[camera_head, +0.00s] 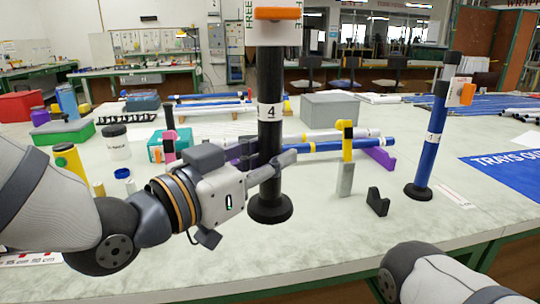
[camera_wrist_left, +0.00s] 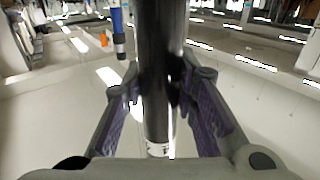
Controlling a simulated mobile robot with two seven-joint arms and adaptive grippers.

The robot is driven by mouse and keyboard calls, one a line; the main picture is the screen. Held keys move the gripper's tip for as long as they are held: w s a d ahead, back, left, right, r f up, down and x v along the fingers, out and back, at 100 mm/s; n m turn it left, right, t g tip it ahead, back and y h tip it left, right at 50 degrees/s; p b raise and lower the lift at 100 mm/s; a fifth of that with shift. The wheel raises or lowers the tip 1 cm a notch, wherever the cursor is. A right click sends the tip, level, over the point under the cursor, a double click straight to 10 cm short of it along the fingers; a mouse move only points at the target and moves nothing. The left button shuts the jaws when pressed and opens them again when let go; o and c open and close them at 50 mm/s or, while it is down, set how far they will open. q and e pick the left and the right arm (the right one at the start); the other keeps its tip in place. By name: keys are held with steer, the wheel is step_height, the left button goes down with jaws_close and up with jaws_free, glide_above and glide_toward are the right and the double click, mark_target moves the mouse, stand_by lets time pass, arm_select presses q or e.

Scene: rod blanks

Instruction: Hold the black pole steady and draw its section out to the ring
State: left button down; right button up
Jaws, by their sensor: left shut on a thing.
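The black pole (camera_head: 269,85) stands upright on a round black base (camera_head: 269,208) on the table. A white ring marked 4 (camera_head: 269,112) goes around its middle. An orange piece (camera_head: 278,13) and a white tag lettered FREE are at its top, where the picture cuts off. My left gripper (camera_head: 272,166) is shut on the pole below the ring and above the base. In the left wrist view the pole (camera_wrist_left: 156,75) runs between the two purple-padded fingers, and a white marked band shows low on it. My right gripper is out of view; only my right arm shows at bottom right.
A blue pole (camera_head: 435,135) with an orange piece stands on a black base at right. A yellow-and-grey post (camera_head: 346,165) and small black bracket (camera_head: 377,202) stand between the poles. Blue rods lie on purple rests behind. Jars and boxes crowd the left. Front right table is clear.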

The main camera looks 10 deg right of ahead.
arm_select(q)
steer(key=w+d+f+b, duration=0.2)
steer(key=w+f+b, duration=0.4)
steer(key=w+f, duration=0.3)
steer(key=w, duration=0.3)
steer(key=shift+f+b, duration=0.25)
steer(key=shift+b, duration=0.05)
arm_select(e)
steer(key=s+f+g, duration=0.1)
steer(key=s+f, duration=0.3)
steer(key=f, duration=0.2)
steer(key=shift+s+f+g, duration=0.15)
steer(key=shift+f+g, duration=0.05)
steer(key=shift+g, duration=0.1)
arm_select(q)
steer(key=shift+f, duration=0.9)
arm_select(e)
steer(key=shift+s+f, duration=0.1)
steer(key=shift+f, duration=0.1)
arm_select(q)
steer(key=shift+f, duration=0.15)
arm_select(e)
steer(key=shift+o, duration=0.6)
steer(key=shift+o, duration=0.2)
